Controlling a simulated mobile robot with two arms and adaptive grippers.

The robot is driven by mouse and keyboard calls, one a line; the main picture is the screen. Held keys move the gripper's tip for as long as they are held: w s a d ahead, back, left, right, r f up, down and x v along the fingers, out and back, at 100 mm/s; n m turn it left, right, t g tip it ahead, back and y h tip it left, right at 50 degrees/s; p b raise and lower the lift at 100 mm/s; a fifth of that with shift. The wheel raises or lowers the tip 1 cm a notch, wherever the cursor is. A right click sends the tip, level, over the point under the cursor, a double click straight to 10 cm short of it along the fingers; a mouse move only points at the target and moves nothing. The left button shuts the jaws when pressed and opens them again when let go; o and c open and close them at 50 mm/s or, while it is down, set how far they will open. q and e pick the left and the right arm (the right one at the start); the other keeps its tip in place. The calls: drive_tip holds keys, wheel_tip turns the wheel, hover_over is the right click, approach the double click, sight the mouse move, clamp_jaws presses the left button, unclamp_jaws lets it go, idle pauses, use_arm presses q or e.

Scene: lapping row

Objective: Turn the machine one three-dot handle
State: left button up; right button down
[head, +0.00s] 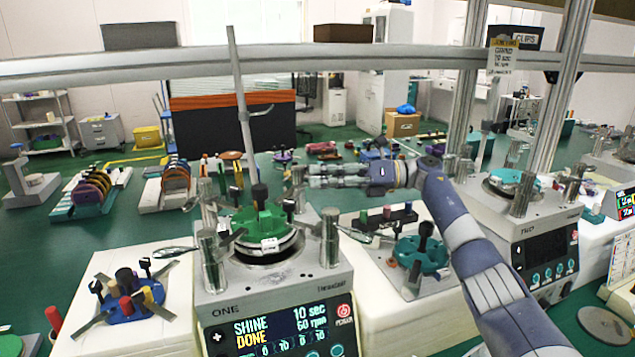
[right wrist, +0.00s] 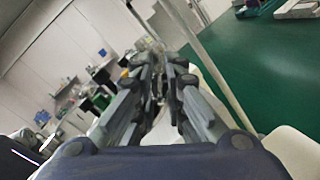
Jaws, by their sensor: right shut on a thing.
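Machine one (head: 230,312) stands in the middle front of the head view, its display lit with "SHINE DONE". On top are a green disc fixture (head: 262,222) with a black knob, metal posts and small levers. My right gripper (head: 296,181) reaches in from the right, level, above the machine's right rear part. Its fingers are shut on a thin upright handle (head: 298,197) there, mostly hidden by the fingertips. Dot marks are too small to read. In the right wrist view the fingers (right wrist: 155,80) are close together, and what they hold is unclear. My left gripper is not in view.
A steel rail (head: 350,58) crosses above, with a slanting rod (head: 241,105) behind the machine. A blue fixture (head: 130,300) is at left, a teal fixture (head: 420,255) at right. Machine two (head: 520,225) stands further right.

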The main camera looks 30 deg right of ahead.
idle(0.4)
drive_tip(key=c, duration=1.6)
unclamp_jaws()
drive_tip(key=shift+w, duration=0.1)
drive_tip(key=v, duration=0.7)
drive_tip(key=shift+d, duration=0.3)
drive_tip(key=shift+c, duration=0.5)
